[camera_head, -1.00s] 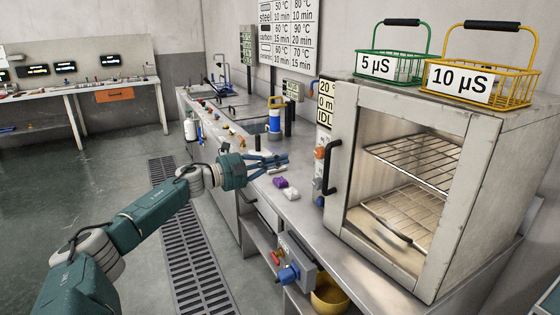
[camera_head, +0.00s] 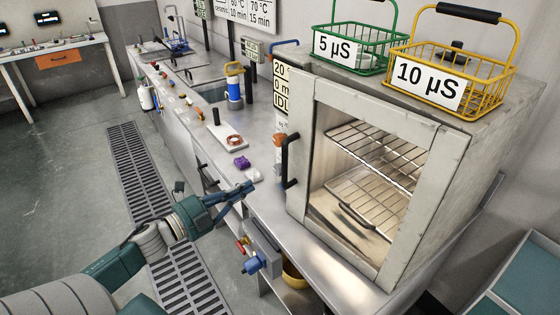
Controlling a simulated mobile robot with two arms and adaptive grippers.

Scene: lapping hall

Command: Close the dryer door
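The dryer (camera_head: 448,125) is a worn grey metal box on the right of the steel bench. Its door (camera_head: 389,113) is a grey frame around a large window, with a black upright handle (camera_head: 291,161) on its left edge. Wire racks show inside. I cannot tell how far the door stands from the body. My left gripper (camera_head: 250,189) is left of and below the handle, near the bench's front edge, apart from the door. It holds nothing that I can see, and its finger gap is unclear. My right gripper is not in view.
A green basket (camera_head: 347,62) and a yellow basket (camera_head: 475,98) stand on the dryer. A purple block (camera_head: 242,162), a white tray (camera_head: 216,138) and a blue bottle (camera_head: 234,88) are on the bench. A blue valve (camera_head: 251,266) and a yellow bowl (camera_head: 292,277) are below its front.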

